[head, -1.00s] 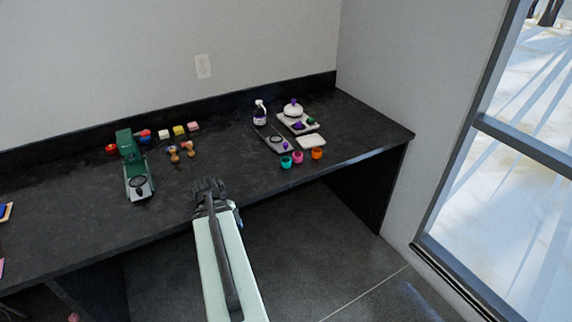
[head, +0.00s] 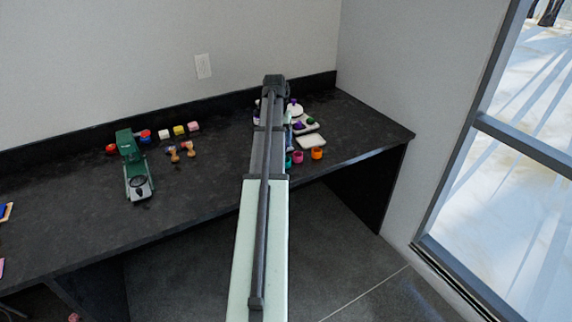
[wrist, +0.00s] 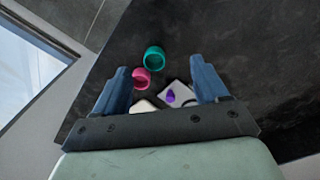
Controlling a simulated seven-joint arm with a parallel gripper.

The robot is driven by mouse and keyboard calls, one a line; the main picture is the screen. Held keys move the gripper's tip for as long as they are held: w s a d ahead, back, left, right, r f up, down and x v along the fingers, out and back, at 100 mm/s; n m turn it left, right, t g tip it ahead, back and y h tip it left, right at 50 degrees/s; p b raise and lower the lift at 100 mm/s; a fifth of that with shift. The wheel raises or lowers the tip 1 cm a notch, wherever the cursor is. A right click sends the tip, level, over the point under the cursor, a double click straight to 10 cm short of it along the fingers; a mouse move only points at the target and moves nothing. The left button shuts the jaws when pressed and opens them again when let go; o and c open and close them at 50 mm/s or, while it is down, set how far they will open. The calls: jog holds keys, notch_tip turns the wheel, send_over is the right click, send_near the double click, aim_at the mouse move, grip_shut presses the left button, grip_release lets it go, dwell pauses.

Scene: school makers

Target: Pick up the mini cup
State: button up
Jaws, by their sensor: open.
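Several small cups stand near the front right edge of the black counter. The head view shows a pink cup (head: 298,157), an orange cup (head: 317,153) and a teal cup (head: 288,163) partly hidden by my arm. In the wrist view, the teal cup (wrist: 153,63) and the pink cup (wrist: 141,79) appear between the fingers of my gripper (wrist: 160,65). My gripper is open, empty and apart from the cups. The orange cup is not seen in the wrist view. My arm largely hides the gripper in the head view.
A white dish (head: 311,142) and a scale with purple and green pieces (head: 306,125) stand behind the cups. A dark tray is largely hidden. A green press (head: 134,165), colored blocks (head: 179,130) and wooden stamps (head: 189,149) stand left.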

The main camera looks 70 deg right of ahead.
jog(key=s+d+r+m, duration=0.2)
jog(key=d+r, duration=0.1)
jog(key=d, duration=0.1)
jog(key=shift+w+f, duration=0.1)
jog(key=shift+f, duration=6.7)
jog(key=c, duration=1.1)
jog(key=shift+c, duration=0.2)
jog(key=shift+r, duration=0.1)
